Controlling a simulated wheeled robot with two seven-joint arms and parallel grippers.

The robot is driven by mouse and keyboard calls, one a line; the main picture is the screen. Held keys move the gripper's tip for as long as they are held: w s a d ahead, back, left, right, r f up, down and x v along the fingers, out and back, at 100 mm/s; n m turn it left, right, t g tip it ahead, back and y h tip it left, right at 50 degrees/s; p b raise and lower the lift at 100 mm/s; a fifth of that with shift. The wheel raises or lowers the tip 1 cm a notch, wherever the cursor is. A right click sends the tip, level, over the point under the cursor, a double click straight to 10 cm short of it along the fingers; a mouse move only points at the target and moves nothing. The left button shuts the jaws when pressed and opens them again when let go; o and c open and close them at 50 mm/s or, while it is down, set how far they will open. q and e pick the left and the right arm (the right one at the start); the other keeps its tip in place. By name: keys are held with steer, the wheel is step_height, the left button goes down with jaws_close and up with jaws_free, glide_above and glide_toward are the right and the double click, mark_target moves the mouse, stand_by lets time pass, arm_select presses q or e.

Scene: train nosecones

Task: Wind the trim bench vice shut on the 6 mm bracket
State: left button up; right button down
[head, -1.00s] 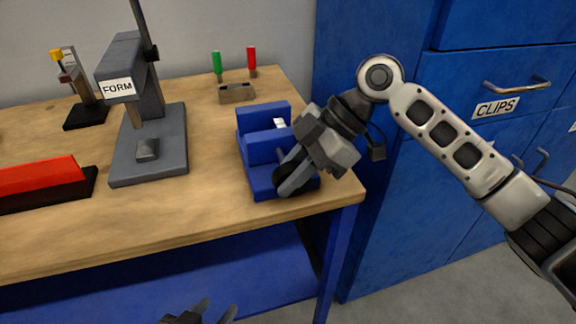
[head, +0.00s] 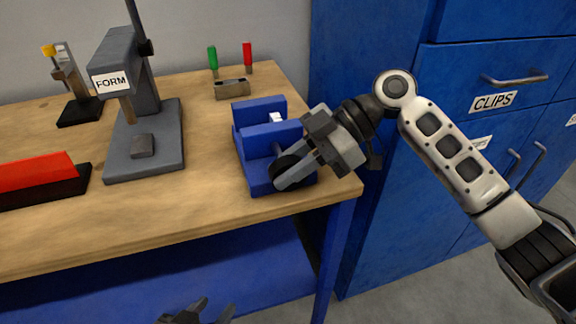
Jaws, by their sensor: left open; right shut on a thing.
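The blue bench vice (head: 262,132) stands near the right end of the wooden bench. A small white piece (head: 276,117), likely the bracket, shows between its two jaws; I cannot tell whether both jaws touch it. A dark round handwheel (head: 289,169) is on the vice's front side. My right gripper (head: 285,178) is shut on the handwheel, its fingers partly covering it. My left gripper (head: 198,313) is open and empty at the bottom edge, below and in front of the bench, only its fingertips in view.
A grey press labelled FORM (head: 143,150) stands left of the vice. A red bar on a black base (head: 38,178) lies at the left. A small holder (head: 233,89) with green and red handled tools is behind. Blue CLIPS drawers (head: 490,95) stand right of the bench.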

steer(key=c, duration=1.3)
jaws_free()
steer(key=shift+d, duration=0.1)
steer(key=b+v, duration=0.1)
steer(key=v, duration=1.4)
steer(key=shift+w+d+r, duration=0.1)
steer(key=shift+d+r, duration=0.15)
steer(key=shift+d, duration=0.05)
